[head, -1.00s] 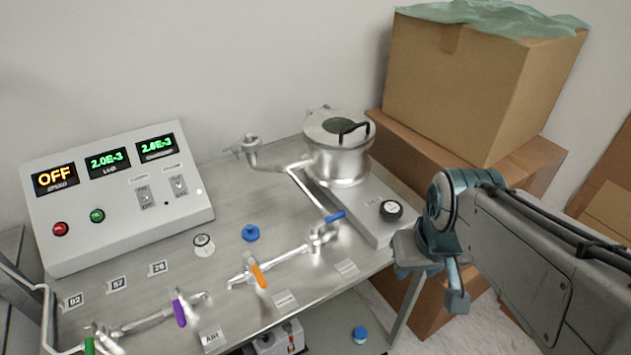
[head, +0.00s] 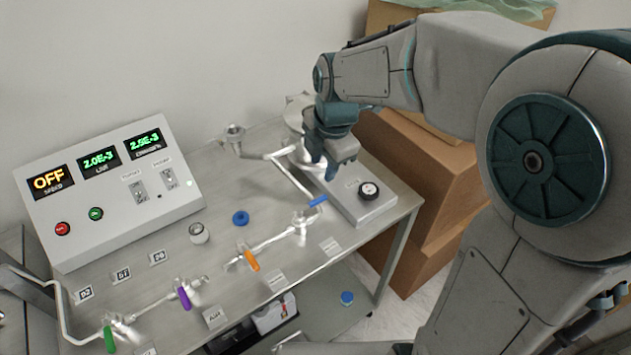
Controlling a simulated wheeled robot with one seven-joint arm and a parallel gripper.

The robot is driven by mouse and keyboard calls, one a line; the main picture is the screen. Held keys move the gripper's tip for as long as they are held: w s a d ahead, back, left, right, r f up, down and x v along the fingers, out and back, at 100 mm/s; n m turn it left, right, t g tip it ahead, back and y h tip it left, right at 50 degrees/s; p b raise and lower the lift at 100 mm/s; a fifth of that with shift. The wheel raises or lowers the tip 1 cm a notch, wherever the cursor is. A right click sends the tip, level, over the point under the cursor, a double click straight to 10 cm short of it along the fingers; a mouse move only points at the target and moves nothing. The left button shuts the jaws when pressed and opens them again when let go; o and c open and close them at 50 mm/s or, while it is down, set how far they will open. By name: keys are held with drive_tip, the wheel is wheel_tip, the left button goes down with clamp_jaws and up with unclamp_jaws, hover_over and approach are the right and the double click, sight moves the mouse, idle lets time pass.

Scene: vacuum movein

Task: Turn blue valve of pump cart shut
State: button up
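The blue valve (head: 318,201) has a short blue lever on the metal pipe at the right part of the pump cart (head: 215,255). Its lever points up and to the right, away from the valve body (head: 303,222). My gripper (head: 326,172) hangs just above and behind the blue lever, pointing down. It looks apart from the lever, though the depth is hard to judge. Its fingers are small and partly hidden, so their opening cannot be made out. My arm hides most of the metal chamber behind it.
An orange valve (head: 252,261), a purple valve (head: 184,298) and a green valve (head: 110,340) sit along the pipes to the left. A control panel (head: 110,195) stands at the back left. Cardboard boxes (head: 425,190) stand right of the cart.

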sight(314, 201)
drive_tip(key=f, duration=0.4)
drive_tip(key=w+a+f, duration=0.1)
drive_tip(key=f, duration=0.4)
drive_tip(key=w+f+p, duration=0.1)
drive_tip(key=f, duration=0.3)
drive_tip(key=shift+w+a+f, duration=0.2)
drive_tip(key=shift+a+f, duration=0.05)
drive_tip(key=shift+a, duration=0.1)
clamp_jaws()
